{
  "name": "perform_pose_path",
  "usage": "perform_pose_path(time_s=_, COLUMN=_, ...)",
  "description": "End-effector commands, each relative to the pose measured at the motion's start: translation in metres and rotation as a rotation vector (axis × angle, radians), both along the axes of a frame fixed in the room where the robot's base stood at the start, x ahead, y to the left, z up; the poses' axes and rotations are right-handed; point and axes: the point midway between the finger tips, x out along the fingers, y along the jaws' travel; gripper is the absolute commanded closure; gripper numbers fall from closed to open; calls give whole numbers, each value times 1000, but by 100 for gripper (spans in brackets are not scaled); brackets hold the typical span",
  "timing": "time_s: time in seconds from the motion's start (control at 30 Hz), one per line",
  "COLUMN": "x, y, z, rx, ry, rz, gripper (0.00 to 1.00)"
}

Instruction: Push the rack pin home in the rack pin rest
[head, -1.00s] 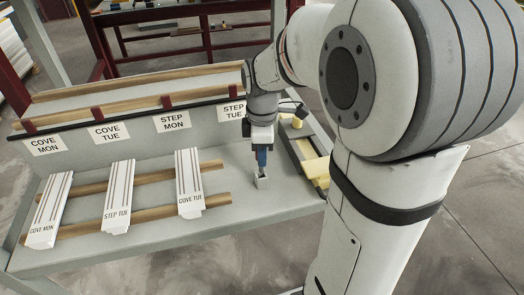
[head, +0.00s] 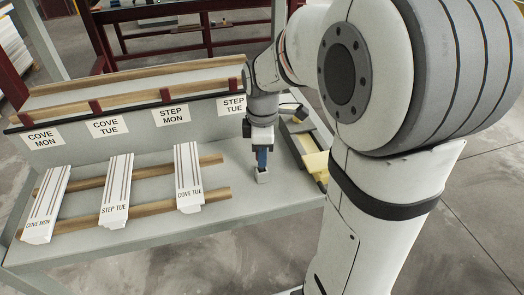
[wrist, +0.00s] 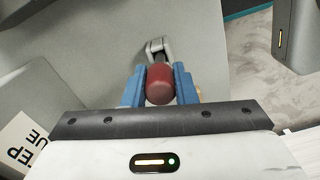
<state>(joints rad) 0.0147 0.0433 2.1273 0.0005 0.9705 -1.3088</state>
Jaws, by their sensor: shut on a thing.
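The rack pin (wrist: 158,86) has a red rounded end and sits between the blue fingers of my gripper (wrist: 159,76) in the wrist view. My gripper is shut on it. The rack pin rest (wrist: 155,46) is a small light grey block just past the fingertips. In the head view the rest (head: 262,177) stands on the grey bench, directly below my gripper (head: 261,160). The pin is hidden by the fingers there. I cannot tell how deep the pin is in the rest.
Three white boards, COVE MON (head: 46,204), STEP TUE (head: 116,190) and COVE TUE (head: 188,178), lie across wooden rails left of the rest. A tray with yellow blocks (head: 314,163) is at right. A labelled ledge (head: 130,112) with wooden strips runs behind.

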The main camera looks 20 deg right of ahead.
Motion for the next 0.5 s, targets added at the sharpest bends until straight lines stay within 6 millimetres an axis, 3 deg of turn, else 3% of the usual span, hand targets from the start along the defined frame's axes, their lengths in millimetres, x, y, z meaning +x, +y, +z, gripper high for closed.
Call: perform_pose_path(time_s=0.5, x=0, y=-1, z=-14, rx=0, ry=1, rz=-1, gripper=98)
